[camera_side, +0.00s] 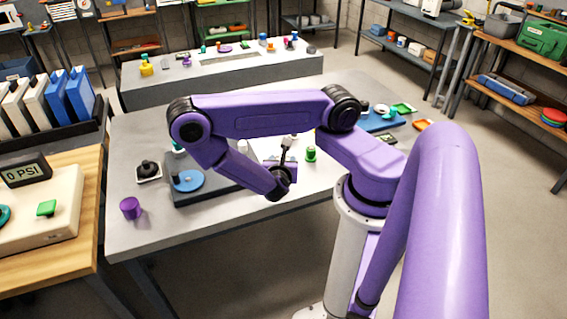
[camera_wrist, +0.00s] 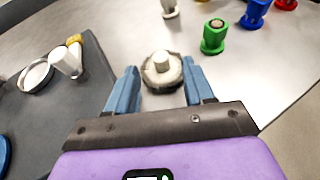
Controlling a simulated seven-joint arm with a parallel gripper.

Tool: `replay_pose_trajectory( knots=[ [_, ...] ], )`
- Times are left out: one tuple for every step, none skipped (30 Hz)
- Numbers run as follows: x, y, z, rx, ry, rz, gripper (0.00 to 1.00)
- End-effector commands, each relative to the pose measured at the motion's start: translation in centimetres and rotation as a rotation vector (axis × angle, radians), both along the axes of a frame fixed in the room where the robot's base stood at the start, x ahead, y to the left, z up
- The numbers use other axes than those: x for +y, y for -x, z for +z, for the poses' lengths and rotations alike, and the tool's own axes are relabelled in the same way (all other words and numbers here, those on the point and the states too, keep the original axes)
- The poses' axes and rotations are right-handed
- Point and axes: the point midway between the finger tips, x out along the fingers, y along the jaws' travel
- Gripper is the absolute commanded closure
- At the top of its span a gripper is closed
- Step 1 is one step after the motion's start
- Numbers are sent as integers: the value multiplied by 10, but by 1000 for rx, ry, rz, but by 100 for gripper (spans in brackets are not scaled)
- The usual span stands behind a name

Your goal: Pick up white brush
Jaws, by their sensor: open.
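In the wrist view a round brush with a white knob and off-white bristles, the white brush (camera_wrist: 162,71), stands on the grey table. My gripper (camera_wrist: 160,67) is open, with one blue finger on either side of the brush. The left finger stands slightly apart from it. The right finger is very close to its rim, and I cannot tell whether they touch. In the side view my arm reaches over the table, and I cannot make out the white brush there.
A green brush (camera_wrist: 214,37), a blue piece (camera_wrist: 255,14) and a white piece (camera_wrist: 170,8) stand beyond. At left a dark panel (camera_wrist: 60,115) bears a white cylinder (camera_wrist: 66,61). A purple cylinder (camera_side: 130,208) stands near the table's left edge.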

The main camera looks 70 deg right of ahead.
Motion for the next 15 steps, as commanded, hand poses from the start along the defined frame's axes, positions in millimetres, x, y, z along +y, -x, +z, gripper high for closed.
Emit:
replay_pose_trajectory(
  knots=[
    [-7, -1, -3, 1, 0, -6, 47],
    [-9, -2, -4, 1, 0, -6, 47],
    [-12, -3, -5, 1, 0, -4, 47],
    [-14, -4, -6, 1, 0, -4, 47],
    [-15, -5, -7, 0, 0, -3, 47],
    [-17, -5, -7, 0, 1, -2, 47],
    [-17, -6, -7, 0, 1, -1, 47],
    [-18, -6, -8, 0, 0, 0, 47],
    [-19, -6, -8, 0, 0, 0, 47],
    [-20, -7, -9, 0, 0, -1, 47],
    [-22, -7, -9, 1, 0, -2, 47],
    [-25, -7, -10, 1, 0, -4, 47],
    [-27, -8, -12, 0, 0, -4, 47],
    [-30, -9, -13, -1, 1, -6, 47],
    [-35, -9, -15, 0, 1, -8, 47]
  ],
)
